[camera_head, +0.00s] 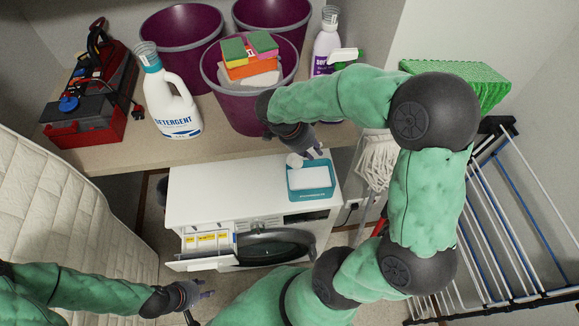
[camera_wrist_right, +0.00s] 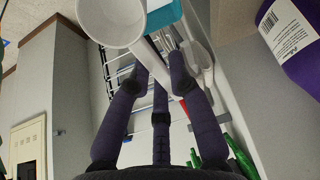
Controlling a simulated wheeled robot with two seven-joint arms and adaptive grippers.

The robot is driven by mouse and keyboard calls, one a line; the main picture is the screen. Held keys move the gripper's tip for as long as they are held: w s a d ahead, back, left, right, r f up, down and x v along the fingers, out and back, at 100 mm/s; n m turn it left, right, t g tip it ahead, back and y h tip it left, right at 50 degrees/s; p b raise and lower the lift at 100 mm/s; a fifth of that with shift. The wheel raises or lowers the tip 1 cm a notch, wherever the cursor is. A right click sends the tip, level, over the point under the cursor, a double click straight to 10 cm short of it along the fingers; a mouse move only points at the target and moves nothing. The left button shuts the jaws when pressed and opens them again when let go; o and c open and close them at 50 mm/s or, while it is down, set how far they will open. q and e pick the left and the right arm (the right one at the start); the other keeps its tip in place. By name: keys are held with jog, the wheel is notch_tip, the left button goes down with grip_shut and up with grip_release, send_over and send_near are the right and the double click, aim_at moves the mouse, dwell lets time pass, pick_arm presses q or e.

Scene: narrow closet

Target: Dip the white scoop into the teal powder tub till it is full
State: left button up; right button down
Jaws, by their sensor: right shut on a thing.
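The teal tub (camera_head: 312,194) stands on the white washing machine and holds white powder. Part of the tub (camera_wrist_right: 165,14) shows at the top of the right wrist view. My right gripper (camera_head: 308,147) is shut on the handle of the white scoop (camera_head: 294,160). The scoop (camera_wrist_right: 112,22) has its round bowl towards the camera in the right wrist view, and no powder is clearly visible in it. In the head view the bowl appears at the tub's back left corner; its height above the rim is hard to judge. My left gripper (camera_head: 203,300) is low at the front, open and empty.
Above the washing machine (camera_head: 210,190) a shelf (camera_head: 225,125) holds a detergent bottle (camera_head: 172,95), purple buckets (camera_head: 240,105), a red toolbox (camera_head: 92,120) and a spray bottle (camera_head: 326,45). A mop (camera_head: 377,160) and drying rack (camera_head: 500,225) stand right. The detergent drawer (camera_head: 205,263) is pulled out.

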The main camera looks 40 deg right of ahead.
jog(key=shift+d+r, duration=0.1)
jog(key=shift+d, duration=0.8)
notch_tip(320, 180, down, 13)
jog(key=b, duration=0.9)
jog(key=shift+r, duration=0.15)
jog(key=shift+r, duration=0.1)
dwell(0.9)
jog(key=shift+r+p, duration=2.85)
jog(key=shift+r, duration=3.05)
jog(key=shift+s, duration=0.1)
